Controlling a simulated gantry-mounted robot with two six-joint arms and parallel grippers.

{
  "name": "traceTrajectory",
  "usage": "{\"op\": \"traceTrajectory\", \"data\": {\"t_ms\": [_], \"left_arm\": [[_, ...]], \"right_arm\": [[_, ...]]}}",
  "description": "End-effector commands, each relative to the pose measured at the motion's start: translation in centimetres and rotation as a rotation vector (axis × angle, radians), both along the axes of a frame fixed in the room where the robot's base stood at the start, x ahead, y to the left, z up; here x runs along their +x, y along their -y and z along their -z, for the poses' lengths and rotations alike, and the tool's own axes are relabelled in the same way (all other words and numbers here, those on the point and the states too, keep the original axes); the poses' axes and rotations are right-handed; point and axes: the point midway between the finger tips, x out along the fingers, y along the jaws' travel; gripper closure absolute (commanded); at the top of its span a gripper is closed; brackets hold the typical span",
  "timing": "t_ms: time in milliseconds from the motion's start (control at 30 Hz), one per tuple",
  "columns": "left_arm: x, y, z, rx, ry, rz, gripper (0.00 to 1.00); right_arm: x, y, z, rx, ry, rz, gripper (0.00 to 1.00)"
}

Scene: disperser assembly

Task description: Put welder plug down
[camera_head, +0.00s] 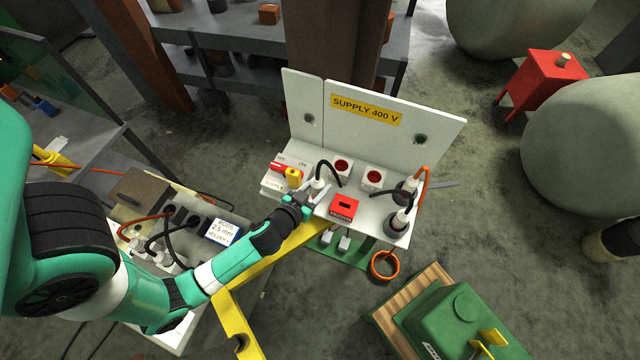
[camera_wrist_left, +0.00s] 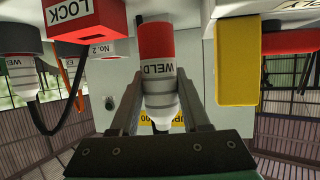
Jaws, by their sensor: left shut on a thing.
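The welder plug (camera_head: 317,183) is white with a black cable and stands at the front of the supply panel's shelf in the head view. In the left wrist view the welder plug (camera_wrist_left: 158,72) shows a red band, a "WELD" label and a ribbed white end. My left gripper (camera_head: 313,195) reaches it from the left and is shut on it. The fingers (camera_wrist_left: 158,92) stand on both sides of the plug in the wrist view. Whether the plug's lower end touches the shelf is hidden. My right gripper is not in view.
A red lock box (camera_head: 344,207) is close right of the plug, and a yellow block (camera_head: 293,178) and red handle (camera_head: 284,168) are close left. Other plugs (camera_head: 401,220) stand at the shelf's right end. The "SUPPLY 400 V" back panel (camera_head: 390,140) rises behind.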

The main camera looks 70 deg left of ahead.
Motion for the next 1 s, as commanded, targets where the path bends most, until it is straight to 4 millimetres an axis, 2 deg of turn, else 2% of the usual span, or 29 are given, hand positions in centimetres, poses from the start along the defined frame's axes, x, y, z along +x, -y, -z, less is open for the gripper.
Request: {"op": "traceTrajectory", "data": {"t_ms": [267, 400, 467, 700, 867, 900, 1000], "left_arm": [[0.2, -0.3, 1.2, 0.000, 0.002, 0.001, 1.00], [0.1, -0.7, 4.0, 0.000, 0.001, -0.004, 1.00], [0.0, -0.7, 4.8, -0.001, 0.002, -0.007, 1.00], [-0.1, -0.8, 4.5, 0.000, 0.003, -0.008, 1.00], [0.0, -0.8, 5.0, 0.000, 0.003, -0.008, 1.00], [-0.1, -0.8, 4.9, -0.001, 0.001, -0.009, 0.47], [-0.1, -0.8, 4.8, -0.001, 0.000, -0.009, 0.29]], "right_arm": [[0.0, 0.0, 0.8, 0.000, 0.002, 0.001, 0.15], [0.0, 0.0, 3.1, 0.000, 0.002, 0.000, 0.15], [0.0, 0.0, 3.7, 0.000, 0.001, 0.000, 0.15], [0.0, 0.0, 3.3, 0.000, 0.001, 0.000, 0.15], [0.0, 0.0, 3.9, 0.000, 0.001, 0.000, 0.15], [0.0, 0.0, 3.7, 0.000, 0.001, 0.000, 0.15], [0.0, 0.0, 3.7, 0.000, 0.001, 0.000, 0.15]]}}
